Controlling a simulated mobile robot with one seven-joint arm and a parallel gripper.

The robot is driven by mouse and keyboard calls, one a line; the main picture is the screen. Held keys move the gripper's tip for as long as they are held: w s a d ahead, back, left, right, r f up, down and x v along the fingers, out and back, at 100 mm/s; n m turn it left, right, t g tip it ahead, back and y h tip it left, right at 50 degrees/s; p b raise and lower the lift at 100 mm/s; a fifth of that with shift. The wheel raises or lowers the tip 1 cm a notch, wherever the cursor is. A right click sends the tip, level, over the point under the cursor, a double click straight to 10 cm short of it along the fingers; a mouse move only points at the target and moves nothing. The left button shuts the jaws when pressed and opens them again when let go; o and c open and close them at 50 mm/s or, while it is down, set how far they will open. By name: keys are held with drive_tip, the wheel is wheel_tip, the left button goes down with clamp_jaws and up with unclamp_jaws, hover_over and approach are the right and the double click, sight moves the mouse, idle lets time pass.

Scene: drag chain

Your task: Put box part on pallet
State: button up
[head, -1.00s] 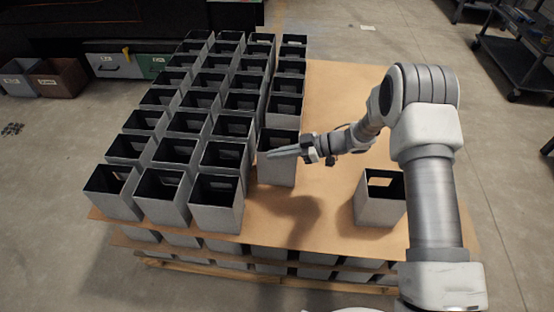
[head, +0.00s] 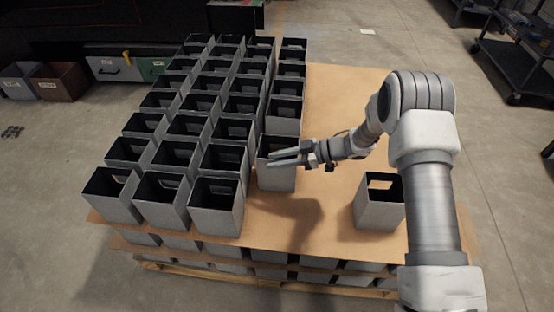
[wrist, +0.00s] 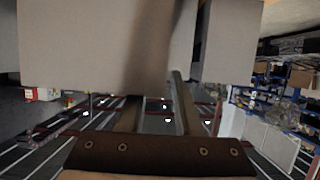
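The box part (head: 277,178) is a grey, open-topped box at the front end of the right-hand column on the pallet's brown sheet (head: 335,110). It stands upright, close beside the box on its left and in front of the box behind it. My gripper (head: 270,158) reaches in from the right at the box's upper part. Its two fingers are spread apart. In the wrist view my gripper (wrist: 154,92) shows two separated fingers pointing at a large grey box wall (wrist: 95,45). The left fingertip is hidden by that wall. Whether either finger touches the box is unclear.
Several rows of similar boxes (head: 215,205) fill the left of the pallet. A lone box (head: 380,210) stands near the front right, under my arm. The sheet between is bare. A dark cart (head: 515,60) stands far right, and bins (head: 60,78) lie on the floor at left.

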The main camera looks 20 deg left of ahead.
drive_tip(key=p+v, duration=0.3)
drive_tip(key=v, duration=0.9)
drive_tip(key=w+d+r+m+t+h, duration=0.1)
drive_tip(key=w+d+r+m+t, duration=0.15)
drive_tip(key=w+r+t, duration=0.45)
drive_tip(key=w+d+r+m+t+h, duration=0.1)
drive_tip(key=w+d+r+m+t, duration=0.2)
drive_tip(key=w+r, duration=0.5)
drive_tip(key=s+d+r+m+t+h, duration=0.3)
drive_tip(key=d+r+m+t+h, duration=0.35)
drive_tip(key=d+r, duration=0.75)
drive_tip(key=s+d+r+m+g+h, duration=0.1)
drive_tip(key=s+d+r+m+h, duration=0.2)
drive_tip(key=s+d, duration=0.3)
drive_tip(key=s+d+r+m+g+h, duration=0.1)
drive_tip(key=s+d+r+m+h, duration=0.15)
drive_tip(key=s, duration=0.55)
drive_tip(key=s+f+m+g, duration=0.2)
drive_tip(key=s, duration=0.9)
drive_tip(key=s+f+m+g+y, duration=0.1)
drive_tip(key=s+f+m+g, duration=0.1)
drive_tip(key=s, duration=0.9)
drive_tip(key=shift+a+f+g, duration=0.3)
drive_tip(key=shift+f+g, duration=0.05)
drive_tip(key=shift+f, duration=0.45)
drive_tip(key=shift+r, duration=0.1)
